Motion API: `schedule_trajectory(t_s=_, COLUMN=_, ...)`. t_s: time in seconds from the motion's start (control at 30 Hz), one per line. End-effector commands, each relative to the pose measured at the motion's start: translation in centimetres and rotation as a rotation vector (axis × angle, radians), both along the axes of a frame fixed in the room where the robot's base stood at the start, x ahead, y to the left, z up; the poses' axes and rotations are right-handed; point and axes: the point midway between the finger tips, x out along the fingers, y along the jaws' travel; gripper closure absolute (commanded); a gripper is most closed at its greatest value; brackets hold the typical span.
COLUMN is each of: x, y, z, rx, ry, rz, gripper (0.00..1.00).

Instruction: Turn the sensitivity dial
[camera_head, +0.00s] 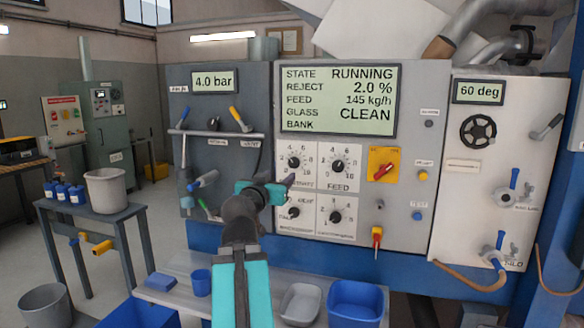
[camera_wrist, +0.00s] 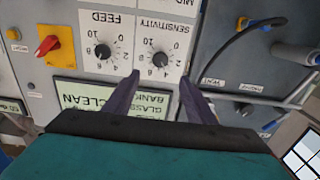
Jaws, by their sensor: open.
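The sensitivity dial is a black knob with a white pointer on a white scale plate. It is at the upper left of the dial group in the head view (camera_head: 294,162), its label partly covered by my gripper. In the wrist view, where the panel appears upside down, the sensitivity dial (camera_wrist: 160,59) lies between my fingertips as seen. My gripper (camera_wrist: 159,77) is open, with one dark finger on each side of the dial in the picture. My gripper (camera_head: 288,183) also shows just below the dial in the head view. I cannot tell whether the fingers touch the panel.
The feed dial (camera_head: 338,166) is beside it, with two more dials below. A red-on-yellow rotary switch (camera_head: 383,165) is farther right. The display (camera_head: 337,100) above reads RUNNING. A grey panel (camera_wrist: 255,50) with levers and a hose borders the dial plate.

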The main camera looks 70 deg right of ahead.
Motion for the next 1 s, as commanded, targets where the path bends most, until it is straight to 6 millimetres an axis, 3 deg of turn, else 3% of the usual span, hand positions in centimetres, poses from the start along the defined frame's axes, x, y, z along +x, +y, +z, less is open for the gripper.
schedule_trajectory(t_s=0.37, x=0.2, y=-1.7, z=0.1, rx=0.001, ry=0.0, rz=0.001, gripper=0.49)
schedule_trajectory(t_s=1.0, x=0.6, y=-8.7, z=0.1, rx=0.002, ry=0.0, rz=0.0, gripper=0.49)
